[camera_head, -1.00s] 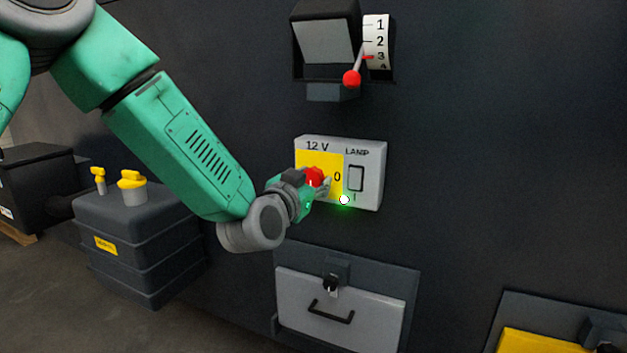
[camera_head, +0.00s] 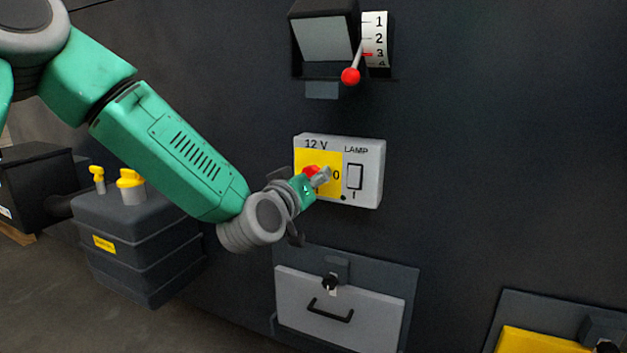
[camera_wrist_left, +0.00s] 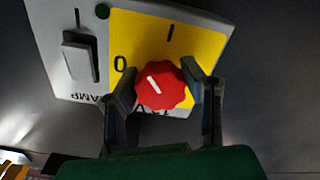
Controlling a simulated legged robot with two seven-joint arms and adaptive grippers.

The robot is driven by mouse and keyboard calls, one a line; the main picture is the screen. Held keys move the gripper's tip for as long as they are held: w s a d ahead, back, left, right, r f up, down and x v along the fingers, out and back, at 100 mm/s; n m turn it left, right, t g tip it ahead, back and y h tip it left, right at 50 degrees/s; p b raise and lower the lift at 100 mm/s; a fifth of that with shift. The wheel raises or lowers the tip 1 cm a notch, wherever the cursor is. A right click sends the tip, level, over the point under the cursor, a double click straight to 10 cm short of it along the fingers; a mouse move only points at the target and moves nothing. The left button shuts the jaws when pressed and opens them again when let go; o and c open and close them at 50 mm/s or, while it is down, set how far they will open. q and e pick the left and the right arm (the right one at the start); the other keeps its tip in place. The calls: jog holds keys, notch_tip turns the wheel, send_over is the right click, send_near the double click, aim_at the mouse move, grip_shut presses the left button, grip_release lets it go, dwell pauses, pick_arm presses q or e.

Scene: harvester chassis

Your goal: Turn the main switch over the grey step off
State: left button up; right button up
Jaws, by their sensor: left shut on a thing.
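The main switch is a red knob (camera_head: 310,172) on the yellow field of a light grey 12 V panel (camera_head: 369,190). In the left wrist view the red knob (camera_wrist_left: 163,96) shows a white pointer line slanting toward the 0 mark. My left gripper (camera_head: 320,177) is shut on the red knob, one finger at each side. Its fingers (camera_wrist_left: 161,78) also show in the left wrist view. The small indicator lamp (camera_head: 343,198) under the panel's right half is dark. My right gripper is not in view.
A lamp rocker switch (camera_head: 355,177) sits beside the knob. Above is a red-tipped lever (camera_head: 351,76) with a numbered scale. A grey hatch (camera_head: 338,308) with a handle is below. A dark tank (camera_head: 140,235) with yellow caps stands at the left.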

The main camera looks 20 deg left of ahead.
pick_arm(q)
jog(key=n, duration=0.4)
jog(key=shift+n+b, duration=0.4)
jog(key=n+b, duration=0.1)
jog(key=n, duration=0.4)
jog(key=shift+b, duration=0.3)
jog(key=shift+f+n, duration=0.1)
jog(key=shift+n, duration=0.2)
jog(key=o, duration=1.2)
jog(key=shift+a, duration=0.1)
